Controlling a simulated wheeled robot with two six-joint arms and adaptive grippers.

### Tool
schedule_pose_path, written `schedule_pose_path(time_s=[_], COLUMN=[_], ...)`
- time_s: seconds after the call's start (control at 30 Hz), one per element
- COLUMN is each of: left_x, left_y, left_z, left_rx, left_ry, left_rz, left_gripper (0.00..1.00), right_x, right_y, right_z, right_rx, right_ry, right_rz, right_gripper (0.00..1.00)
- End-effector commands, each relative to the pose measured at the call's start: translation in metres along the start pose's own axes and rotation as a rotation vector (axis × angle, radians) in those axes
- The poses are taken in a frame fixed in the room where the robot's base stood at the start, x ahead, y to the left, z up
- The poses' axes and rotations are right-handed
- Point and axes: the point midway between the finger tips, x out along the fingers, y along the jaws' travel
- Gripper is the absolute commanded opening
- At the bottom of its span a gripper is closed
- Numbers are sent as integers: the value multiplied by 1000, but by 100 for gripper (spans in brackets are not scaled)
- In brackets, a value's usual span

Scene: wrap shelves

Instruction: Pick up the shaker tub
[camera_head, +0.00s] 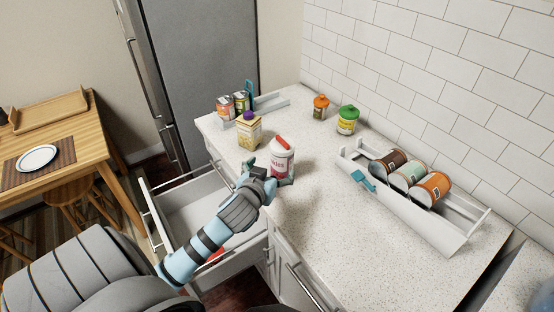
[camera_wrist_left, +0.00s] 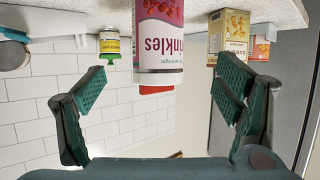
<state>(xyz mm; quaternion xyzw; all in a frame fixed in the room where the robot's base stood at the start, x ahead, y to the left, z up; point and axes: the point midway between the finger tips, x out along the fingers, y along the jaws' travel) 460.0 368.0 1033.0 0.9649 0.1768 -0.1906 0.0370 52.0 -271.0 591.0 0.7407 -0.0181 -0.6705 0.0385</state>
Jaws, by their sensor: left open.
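The shaker tub (camera_head: 283,155) is white and pink with a red lid and stands upright near the counter's front edge. My left gripper (camera_head: 270,176) is open and close to it, on the drawer side. In the left wrist view, which is upside down, the tub (camera_wrist_left: 159,38) shows between the two spread green fingers (camera_wrist_left: 162,88). It looks a little ahead of the fingertips, and I see a gap on both sides. My right gripper is not in view.
A carton with a purple cap (camera_head: 249,130) stands left of the tub, with cans (camera_head: 226,107) behind. An orange-lidded jar (camera_head: 320,107) and green-lidded jar (camera_head: 347,120) stand by the wall. A white rack (camera_head: 425,222) holds jars at right. An open drawer (camera_head: 190,205) lies below.

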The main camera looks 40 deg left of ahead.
Motion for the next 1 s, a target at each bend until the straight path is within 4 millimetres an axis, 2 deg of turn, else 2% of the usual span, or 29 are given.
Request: schedule_pose_path(time_s=[0.03, 0.13, 0.37, 0.5, 0.6, 0.77, 0.87, 1.0], left_x=[15, 40, 73, 101, 111, 111, 111, 111], left_y=[0, 0, 0, 1, 1, 1, 1, 1], left_z=[1, 2, 1, 2, 2, 2, 2, 2], left_rx=[-2, -1, -1, 0, 1, 1, 1, 1], left_ry=[0, -2, -2, -3, -3, -3, -3, -3], left_rz=[-1, -3, -4, -6, -6, -5, -5, -5], left_gripper=[84, 84, 84, 84, 84, 84, 72, 49], right_x=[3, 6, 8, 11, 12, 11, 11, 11], right_y=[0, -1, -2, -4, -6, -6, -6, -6], right_z=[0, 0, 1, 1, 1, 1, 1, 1], right_rx=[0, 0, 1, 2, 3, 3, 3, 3], right_ry=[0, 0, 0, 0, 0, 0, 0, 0], right_rz=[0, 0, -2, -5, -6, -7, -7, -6], right_gripper=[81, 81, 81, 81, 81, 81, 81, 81])
